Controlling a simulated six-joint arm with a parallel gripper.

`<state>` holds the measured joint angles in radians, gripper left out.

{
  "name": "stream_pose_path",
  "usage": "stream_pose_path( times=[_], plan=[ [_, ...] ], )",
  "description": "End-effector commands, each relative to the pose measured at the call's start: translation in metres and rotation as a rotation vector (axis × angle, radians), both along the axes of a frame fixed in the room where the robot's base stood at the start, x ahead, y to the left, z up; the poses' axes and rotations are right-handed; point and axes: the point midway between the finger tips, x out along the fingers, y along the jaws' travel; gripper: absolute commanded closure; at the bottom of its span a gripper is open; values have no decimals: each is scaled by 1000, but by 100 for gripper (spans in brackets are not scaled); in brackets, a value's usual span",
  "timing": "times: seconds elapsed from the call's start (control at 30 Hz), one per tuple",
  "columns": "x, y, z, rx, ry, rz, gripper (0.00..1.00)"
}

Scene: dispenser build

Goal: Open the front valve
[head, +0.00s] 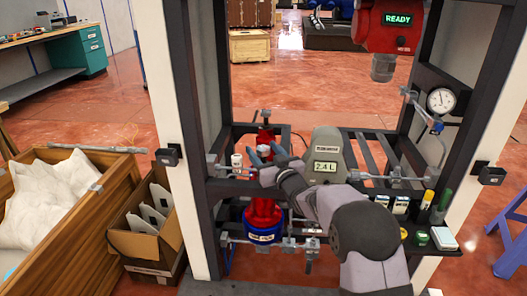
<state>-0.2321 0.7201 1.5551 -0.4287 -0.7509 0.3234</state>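My gripper (266,153) is at the middle of the dark frame, reached by my grey arm from the lower right. Its two bluish fingers look apart, one on each side of a red upright part (265,136); I cannot tell whether they touch it. Small metal valve-like fittings show on the pipework: a lower front fitting (311,244), a left fitting (219,167), and a blue-handled fitting (437,127) below the gauge. Which one is the front valve is not clear. My wrist and forearm hide part of the piping.
A grey meter (327,160) reading 2.4 L stands just right of my gripper. A red cylinder with a blue base (264,226) stands below. A red unit (392,25) reading READY hangs above. Frame posts (190,130) flank the space. A gauge (441,100) is at right.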

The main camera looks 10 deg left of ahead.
Motion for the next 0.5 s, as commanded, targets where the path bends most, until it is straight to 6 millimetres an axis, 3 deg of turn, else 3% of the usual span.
stream_pose_path(
  times=[0.27,0.5],
  plan=[
    [-5,-3,2,0,-1,0,44],
    [-26,-16,1,0,1,-1,44]
  ],
)
